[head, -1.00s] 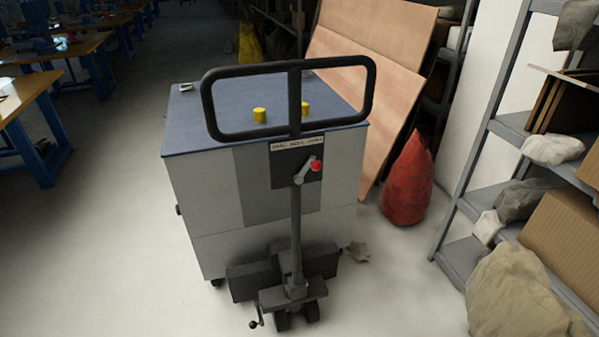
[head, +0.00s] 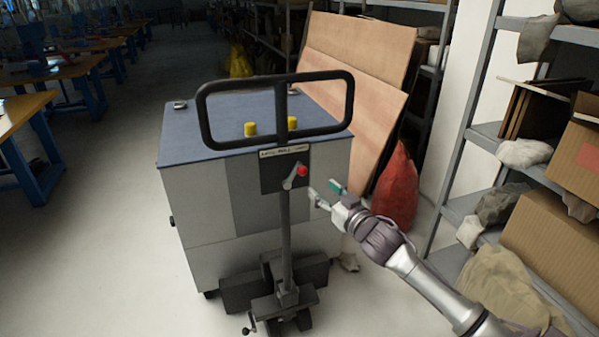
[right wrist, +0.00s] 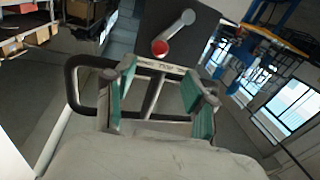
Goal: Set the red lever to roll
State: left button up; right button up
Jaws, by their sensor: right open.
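The red-knobbed lever (head: 301,171) sits on a dark plate (head: 270,177) below the black loop handle of a pallet-truck tiller. Its grey arm slants up to the right to the red knob. A white label strip (head: 284,151) lies above it, its words too small to read surely. My right gripper (head: 326,194) is open and empty, to the right of the lever and slightly below it, apart from it. In the right wrist view the red knob (right wrist: 160,48) shows beyond the green-padded fingers (right wrist: 160,95). My left gripper is not in view.
A grey cabinet (head: 205,205) with a blue top and two yellow knobs stands behind the tiller. A red sack (head: 398,185) and leaning boards (head: 350,60) are behind my right arm. A loaded shelf (head: 480,140) stands at the right. Open floor lies left.

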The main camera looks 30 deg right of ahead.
aim_at(305, 173)
jog(key=w+p, duration=0.1)
jog(key=w, duration=1)
jog(key=shift+w+d, duration=0.15)
jog(key=shift+d, duration=0.05)
grip_shut()
